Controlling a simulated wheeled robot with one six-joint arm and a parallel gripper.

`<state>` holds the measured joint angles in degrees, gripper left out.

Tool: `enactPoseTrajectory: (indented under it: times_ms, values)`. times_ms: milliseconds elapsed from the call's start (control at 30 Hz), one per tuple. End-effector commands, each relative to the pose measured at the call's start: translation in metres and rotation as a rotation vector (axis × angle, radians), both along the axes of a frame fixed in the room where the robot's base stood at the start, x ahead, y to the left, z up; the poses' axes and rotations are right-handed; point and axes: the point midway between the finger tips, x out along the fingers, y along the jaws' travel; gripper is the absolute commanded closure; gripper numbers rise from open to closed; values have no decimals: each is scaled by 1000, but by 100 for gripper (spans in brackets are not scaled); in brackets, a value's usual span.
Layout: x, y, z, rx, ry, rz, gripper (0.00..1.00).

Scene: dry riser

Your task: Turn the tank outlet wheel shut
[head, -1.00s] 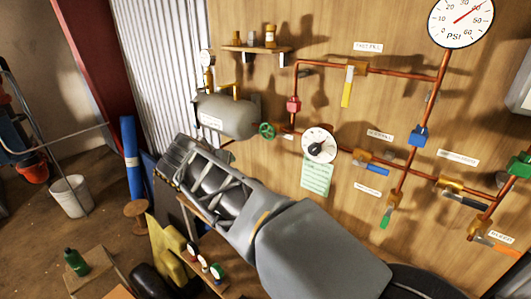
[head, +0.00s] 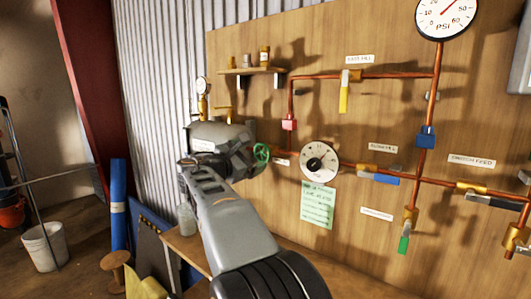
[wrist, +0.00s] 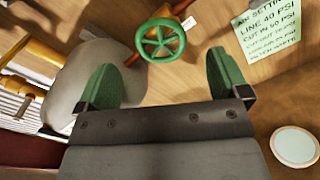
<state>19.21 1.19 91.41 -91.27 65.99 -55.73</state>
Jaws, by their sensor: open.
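The tank outlet wheel is a small green spoked handwheel (head: 261,155) on the copper pipe at the right end of the grey tank (head: 207,134). In the wrist view the green wheel (wrist: 160,40) shows whole, beyond and between the fingertips, with clear space around it. My gripper (wrist: 163,82) is open and empty, its two green fingers spread wide and not touching the wheel. In the head view my gripper (head: 240,155) is in front of the tank's right part, just left of the wheel; its fingers are hard to make out there.
A dial gauge (head: 319,162) and a green note (head: 317,204) are on the board right of the wheel. A yellow-handled valve (head: 344,92) and a red fitting (head: 289,122) sit on the pipes above. A bench (head: 185,243) runs below.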

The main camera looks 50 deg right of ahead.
Motion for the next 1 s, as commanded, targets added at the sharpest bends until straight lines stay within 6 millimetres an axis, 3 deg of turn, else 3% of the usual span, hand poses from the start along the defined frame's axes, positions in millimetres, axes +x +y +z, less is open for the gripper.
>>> enactPoseTrajectory:
  times_ms: [200, 400, 633, 967, 1000]
  values:
    - [3, -42, 1, 1, 0, -3, 7]
    - [6, -68, 0, 2, 0, -1, 7]
    - [7, -81, 0, 2, -1, 1, 7]
    - [7, -83, -1, 2, -1, 1, 7]
    - [7, -83, -1, 2, -1, 1, 10]
